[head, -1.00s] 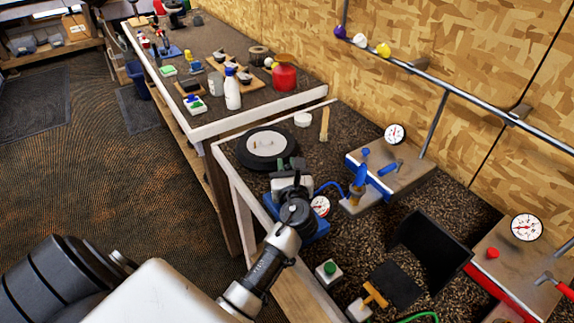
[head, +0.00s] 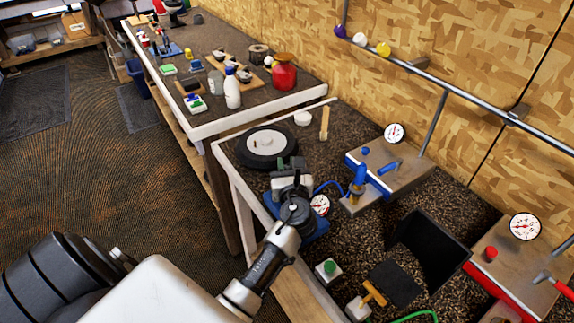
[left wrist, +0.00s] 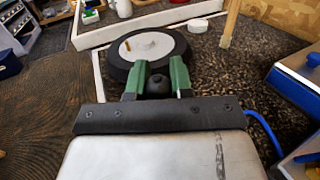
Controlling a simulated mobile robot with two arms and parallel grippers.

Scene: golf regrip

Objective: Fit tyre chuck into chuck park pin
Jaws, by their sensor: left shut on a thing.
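My left gripper (head: 290,164) is shut on a small dark, round-ended piece between its green fingers, most likely the tyre chuck (left wrist: 158,84). The gripper (left wrist: 157,80) is over the near bench, just in front of the wheel. Most of the held piece is hidden by the fingers and wrist. A blue-and-brass fitting (head: 358,182) stands upright on a small block to the right, apart from the gripper. I cannot tell whether it is the chuck park pin. A blue hose (head: 330,185) runs between that block and the area behind my wrist. My right gripper is out of view.
A tyred wheel (head: 267,146) lies flat ahead of the gripper. A gauge (head: 320,205) and a blue base (head: 314,229) sit close by my wrist. A box with a blue front (head: 397,170) stands right, and a black open bin (head: 430,248) nearer.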

